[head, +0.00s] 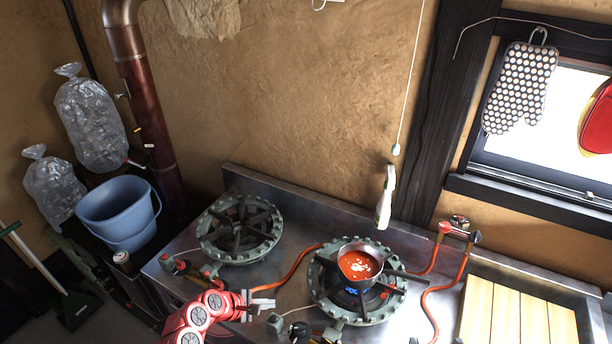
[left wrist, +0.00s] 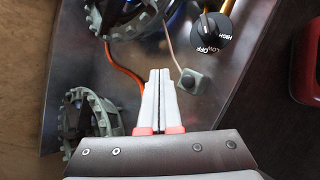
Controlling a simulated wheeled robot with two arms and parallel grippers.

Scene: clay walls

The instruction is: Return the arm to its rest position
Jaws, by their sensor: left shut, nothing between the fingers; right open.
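My left arm is red and comes in at the bottom of the head view. Its left gripper (head: 264,303) is above the front part of the steel stove top (head: 283,283), between the two burners. In the left wrist view the pale fingers of this gripper (left wrist: 158,75) are pressed together with nothing between them. They point towards the stove controls and do not appear to touch anything. My right gripper is not in view.
A pot of red soup (head: 359,264) stands on the right burner (head: 325,298), with a blue flame under it. The left burner (head: 240,230) is empty. A black knob (left wrist: 208,40) is near the fingers. A blue bucket (head: 118,213) stands at left, a wooden board (head: 510,310) at right.

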